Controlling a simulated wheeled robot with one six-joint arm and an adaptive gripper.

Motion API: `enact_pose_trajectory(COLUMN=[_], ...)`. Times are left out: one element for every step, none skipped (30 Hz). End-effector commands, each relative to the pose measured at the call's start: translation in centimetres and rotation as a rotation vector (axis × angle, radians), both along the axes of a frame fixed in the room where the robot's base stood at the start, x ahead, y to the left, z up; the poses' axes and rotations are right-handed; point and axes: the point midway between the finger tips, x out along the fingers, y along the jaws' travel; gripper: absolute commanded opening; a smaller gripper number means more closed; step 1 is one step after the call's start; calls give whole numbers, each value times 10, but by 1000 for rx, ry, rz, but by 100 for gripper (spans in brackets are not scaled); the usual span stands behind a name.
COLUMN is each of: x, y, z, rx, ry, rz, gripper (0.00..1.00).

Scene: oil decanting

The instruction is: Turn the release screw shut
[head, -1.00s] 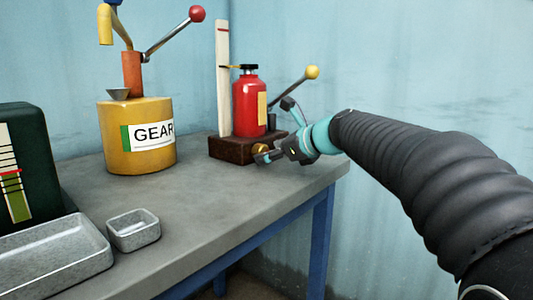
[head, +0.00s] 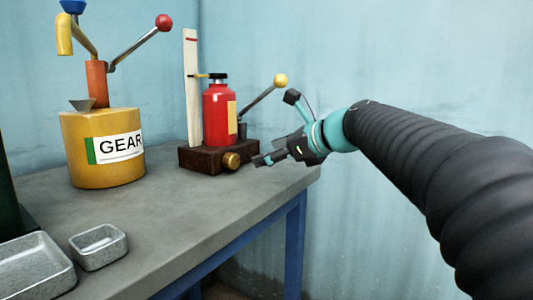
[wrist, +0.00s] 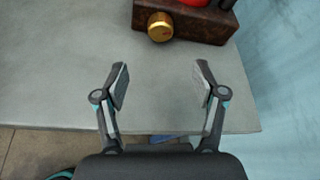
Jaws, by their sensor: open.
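The release screw is a round brass knob (head: 231,160) on the front of a dark brown base block (head: 200,158). A red bottle jack (head: 219,115) stands on that block. In the wrist view the knob (wrist: 160,27) lies ahead of the fingers, near the top and about midway between them. My gripper (head: 258,160) is to the right of the knob in the head view and apart from it. In the wrist view my gripper (wrist: 160,85) is open, with only bare bench between its fingers.
A pump lever with a yellow ball (head: 280,80) rises behind the block. A white upright scale (head: 192,90) stands beside the red body. A yellow GEAR drum (head: 85,165) and grey metal trays (head: 98,248) are to the left. The grey bench top (head: 190,210) in front is clear.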

Motion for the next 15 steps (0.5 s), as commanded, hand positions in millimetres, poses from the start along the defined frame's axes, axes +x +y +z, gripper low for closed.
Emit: enact_pose_trajectory(x=[1,1,3,5,7,11,13,15,17,18,19,19,19,19,18], y=[-1,-3,-6,-9,-13,-18,-21,-24,-28,-31,-32,-34,-35,-35,-36], z=[5,9,15,20,25,28,31,33,33,34,32,31,30,28,25], rx=[0,0,0,1,2,9,15,25,41,54,71,89,105,124,143], ry=[0,1,6,11,16,34,46,63,88,106,128,154,172,192,216], rz=[-2,-6,-11,-17,-23,-31,-37,-40,-45,-47,-46,-45,-46,-43,-40], gripper=[70,70,70,70,70,70,70,70,70,70,70,70,70,70,70])
